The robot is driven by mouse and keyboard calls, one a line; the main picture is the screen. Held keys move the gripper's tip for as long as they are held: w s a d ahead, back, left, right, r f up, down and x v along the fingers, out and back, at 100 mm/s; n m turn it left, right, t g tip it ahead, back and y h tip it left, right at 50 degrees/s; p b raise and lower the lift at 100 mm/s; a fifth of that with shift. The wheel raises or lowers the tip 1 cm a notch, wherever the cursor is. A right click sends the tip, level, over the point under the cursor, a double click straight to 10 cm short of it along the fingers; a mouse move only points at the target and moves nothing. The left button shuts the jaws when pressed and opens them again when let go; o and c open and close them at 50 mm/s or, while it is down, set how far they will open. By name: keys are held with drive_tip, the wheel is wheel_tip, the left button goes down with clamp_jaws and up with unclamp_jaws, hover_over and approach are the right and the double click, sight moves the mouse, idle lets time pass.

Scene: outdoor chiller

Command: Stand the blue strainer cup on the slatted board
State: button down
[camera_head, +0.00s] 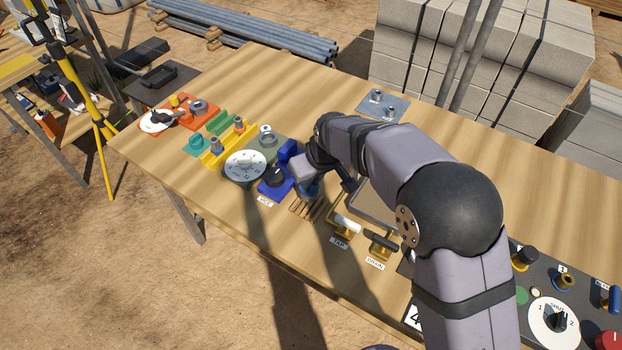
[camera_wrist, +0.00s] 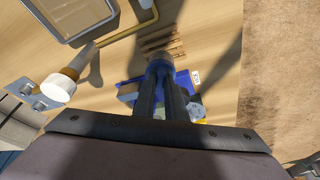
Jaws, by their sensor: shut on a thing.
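The blue strainer cup (camera_head: 309,189) is at the tips of my gripper (camera_head: 318,180), largely hidden by the gripper in the head view. In the wrist view the gripper (camera_wrist: 168,78) is shut on the cup (camera_wrist: 159,65), whose rim shows just beyond the two dark fingers. The slatted board (camera_head: 303,209), made of thin brown strips, lies on the table right beside the cup, toward the table's front edge. It also shows in the wrist view (camera_wrist: 160,41), just past the cup. I cannot tell whether the cup touches the board.
A blue vice (camera_head: 275,186) stands close to the left of the gripper, with a white dial (camera_head: 245,166) beyond it. On the right are a basin (camera_head: 374,206), a white-handled tap (camera_head: 347,224) and a drain lever (camera_head: 382,243). Bare wood lies in front of the board.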

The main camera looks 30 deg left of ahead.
sight(311, 190)
drive_tip(key=shift+f+b, duration=0.75)
drive_tip(key=shift+f, duration=0.4)
drive_tip(key=shift+f+b, duration=0.7)
drive_tip(key=shift+f, duration=0.3)
drive_tip(key=c, duration=1.2)
unclamp_jaws()
drive_tip(key=shift+r, duration=0.1)
drive_tip(key=shift+p+v, duration=2.1)
drive_tip(key=shift+v, duration=1.35)
drive_tip(key=shift+d+r, duration=0.1)
drive_tip(key=shift+b+v, duration=1.4)
drive_tip(key=shift+v, duration=2.1)
